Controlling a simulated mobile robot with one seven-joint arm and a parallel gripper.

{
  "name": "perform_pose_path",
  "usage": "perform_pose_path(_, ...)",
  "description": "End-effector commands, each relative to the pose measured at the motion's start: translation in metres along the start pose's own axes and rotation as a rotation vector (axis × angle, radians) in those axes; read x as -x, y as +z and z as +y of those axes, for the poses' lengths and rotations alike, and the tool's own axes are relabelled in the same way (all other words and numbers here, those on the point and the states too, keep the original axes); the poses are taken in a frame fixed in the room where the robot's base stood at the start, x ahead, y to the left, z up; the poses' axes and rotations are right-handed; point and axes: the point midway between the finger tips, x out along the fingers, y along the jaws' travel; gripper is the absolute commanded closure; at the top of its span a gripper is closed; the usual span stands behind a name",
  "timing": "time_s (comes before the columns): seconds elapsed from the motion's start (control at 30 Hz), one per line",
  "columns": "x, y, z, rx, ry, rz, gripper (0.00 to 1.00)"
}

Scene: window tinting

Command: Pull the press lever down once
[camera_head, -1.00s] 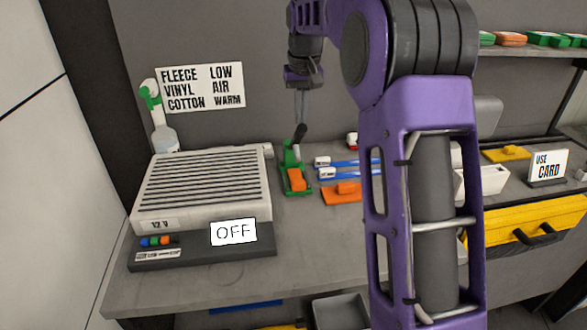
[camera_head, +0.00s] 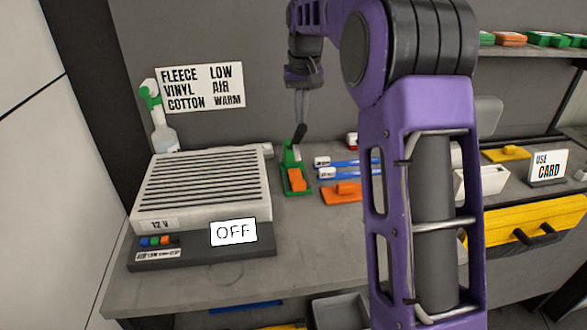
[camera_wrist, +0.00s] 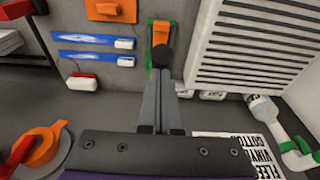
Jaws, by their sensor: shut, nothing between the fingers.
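The press (camera_head: 287,184) has a green frame and an orange block, and stands on the bench right of the heater box. Its lever, with a black grip (camera_head: 299,133), rises tilted from the back of the frame. My gripper (camera_head: 301,119) points down from above with its fingers at the top of the black grip. In the wrist view, my gripper (camera_wrist: 162,82) is shut and empty, its tips against or just over the round black knob (camera_wrist: 164,57). I cannot tell whether they touch. The knob and fingers partly hide the press (camera_wrist: 161,33).
The slatted heater box (camera_head: 200,185) with an OFF sign (camera_head: 233,232) stands left of the press. Blue strips (camera_head: 345,170) and an orange tool (camera_head: 343,192) lie to its right. A spray bottle (camera_head: 162,135) stands behind the box, near the wall.

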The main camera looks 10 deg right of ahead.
Motion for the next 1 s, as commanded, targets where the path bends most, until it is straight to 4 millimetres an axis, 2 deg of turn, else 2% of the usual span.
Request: perform_pose_path(1.0,-0.036,0.008,0.0,0.0,0.0,-0.002,1.0)
